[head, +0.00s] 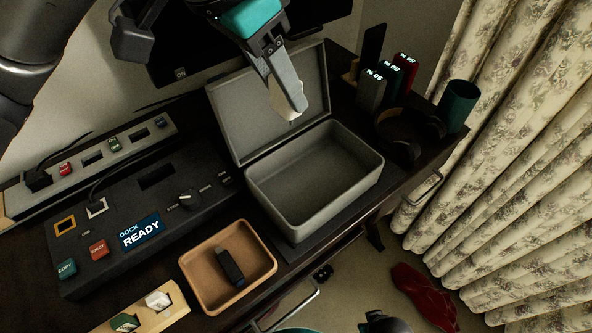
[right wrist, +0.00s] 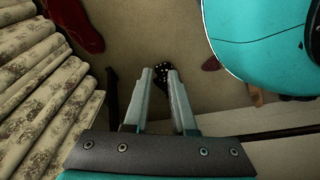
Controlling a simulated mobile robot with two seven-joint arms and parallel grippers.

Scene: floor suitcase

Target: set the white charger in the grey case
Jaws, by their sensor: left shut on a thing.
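My left gripper (head: 289,108) comes in from the top of the head view. It is shut on a small white thing, which appears to be the white charger (head: 294,117); the fingers hide most of it. The gripper hangs in front of the raised lid and over the back part of the grey case (head: 262,203). The case stands open on the desk, its lid (head: 240,120) tilted back, and its visible inside is empty. My right gripper (right wrist: 160,76) is open and empty, above the floor in the right wrist view.
A tan tray (head: 189,276) with a dark device (head: 230,268) stands left of the case. A dock panel (head: 141,232) lies further left. A wooden holder (head: 95,328) carries a white and a green block. Headphones (head: 403,148) and a green cup (head: 458,106) stand right of the case.

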